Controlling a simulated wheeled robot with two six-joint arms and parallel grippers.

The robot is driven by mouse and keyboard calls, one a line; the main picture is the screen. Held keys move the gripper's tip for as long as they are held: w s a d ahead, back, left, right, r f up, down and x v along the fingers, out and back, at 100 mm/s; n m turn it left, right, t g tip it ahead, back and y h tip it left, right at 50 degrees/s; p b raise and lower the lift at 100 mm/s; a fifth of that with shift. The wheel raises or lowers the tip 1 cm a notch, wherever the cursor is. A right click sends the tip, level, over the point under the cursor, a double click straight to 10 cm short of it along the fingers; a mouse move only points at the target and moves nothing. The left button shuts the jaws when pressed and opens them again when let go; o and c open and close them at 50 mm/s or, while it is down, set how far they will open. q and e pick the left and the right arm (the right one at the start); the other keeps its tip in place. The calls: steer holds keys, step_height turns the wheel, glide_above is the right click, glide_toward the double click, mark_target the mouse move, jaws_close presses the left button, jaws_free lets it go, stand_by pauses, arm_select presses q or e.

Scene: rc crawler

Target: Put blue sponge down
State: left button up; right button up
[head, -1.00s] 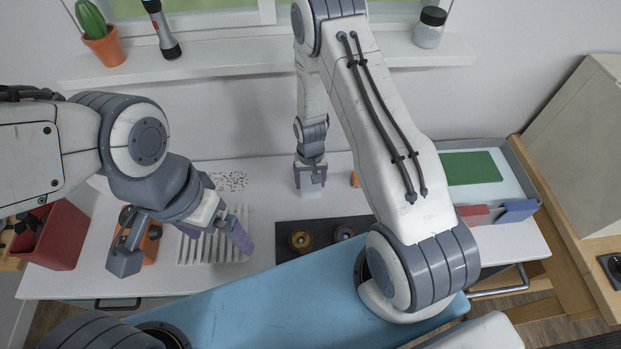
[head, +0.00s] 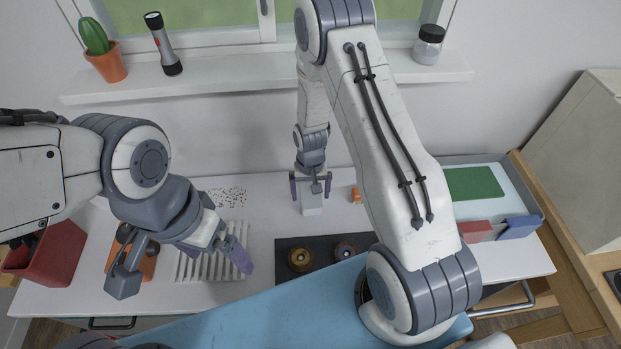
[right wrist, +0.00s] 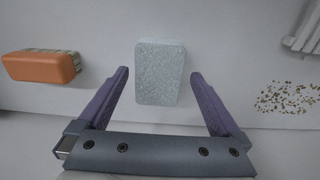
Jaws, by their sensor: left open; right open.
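The blue sponge looks like a very pale blue-white block (right wrist: 160,72) with a speckled face in the right wrist view. In the head view it shows as a small pale block (head: 312,206) on the white worktop (head: 262,212). My right gripper (head: 311,188) is open above it. In the right wrist view, the two purple fingers stand either side of the sponge's near end, with gaps on both sides. My left gripper (head: 215,254) is open and empty over a white slatted rack (head: 205,268).
Dark specks (head: 228,197) lie left of the sponge. An orange-backed brush or sponge (right wrist: 40,66) lies right of it in the head view. A dark panel (head: 325,247) with two round pieces is in front. A red bin (head: 48,252) stands left; a tray (head: 505,180) stands right.

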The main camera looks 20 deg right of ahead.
mark_target(311, 197)
step_height(311, 197, up, 10)
steer(key=b, duration=0.2)
steer(key=shift+f, duration=0.25)
steer(key=shift+f, duration=0.1)
step_height(311, 197, down, 12)
steer(key=p, duration=0.3)
steer(key=shift+p, duration=0.3)
steer(key=shift+r, duration=0.2)
steer(key=shift+r+b, duration=0.5)
steer(key=shift+r, duration=0.15)
steer(key=shift+f, duration=0.1)
